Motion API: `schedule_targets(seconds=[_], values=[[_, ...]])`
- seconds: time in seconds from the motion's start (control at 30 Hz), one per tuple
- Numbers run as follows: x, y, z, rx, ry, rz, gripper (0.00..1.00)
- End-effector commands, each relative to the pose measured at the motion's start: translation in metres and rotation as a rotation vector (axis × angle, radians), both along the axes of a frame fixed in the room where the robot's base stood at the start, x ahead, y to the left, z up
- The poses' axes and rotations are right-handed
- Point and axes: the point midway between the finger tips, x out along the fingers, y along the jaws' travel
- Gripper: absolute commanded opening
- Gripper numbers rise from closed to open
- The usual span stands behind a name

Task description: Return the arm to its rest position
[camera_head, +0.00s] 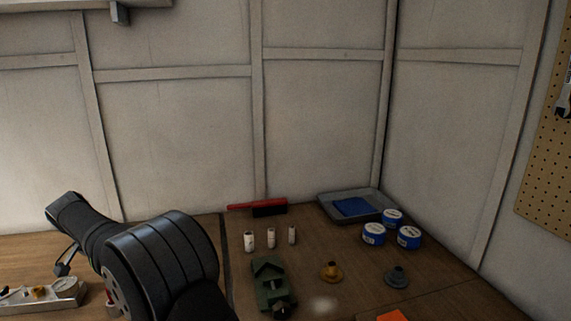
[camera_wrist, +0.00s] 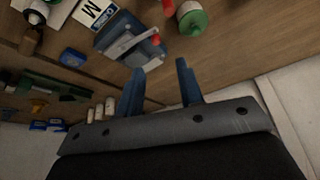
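My gripper (camera_head: 66,264) hangs at the lower left of the head view, its fingers small and partly behind my dark arm. In the wrist view my gripper (camera_wrist: 160,68) shows two blue fingers set apart, with nothing between them. The gripper is open and empty, above the wooden bench (camera_wrist: 240,45). It appears clear of the things on the bench. My arm hides part of the bench in the head view.
A pale box (camera_head: 38,302) is below left of my gripper. A blue-grey device (camera_wrist: 128,45) and green-topped bottle (camera_wrist: 192,20) lie beyond the fingers. A green fixture (camera_head: 270,285), white cylinders (camera_head: 271,238), blue-labelled tubs (camera_head: 374,234) and grey tray (camera_head: 338,205) stand right.

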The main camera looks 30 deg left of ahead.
Motion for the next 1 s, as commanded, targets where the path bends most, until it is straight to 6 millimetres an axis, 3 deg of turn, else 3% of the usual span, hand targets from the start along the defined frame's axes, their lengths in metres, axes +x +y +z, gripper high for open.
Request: schedule_targets(seconds=[0.2, 0.4, 0.63, 1.0], values=[[0.016, 0.005, -0.041, -0.004, 0.000, -0.002, 0.34], [0.025, 0.010, -0.065, -0.003, 0.001, -0.001, 0.34], [0.029, 0.011, -0.075, -0.002, 0.000, -0.002, 0.34], [0.028, 0.011, -0.072, -0.002, 0.000, 0.001, 0.34]])
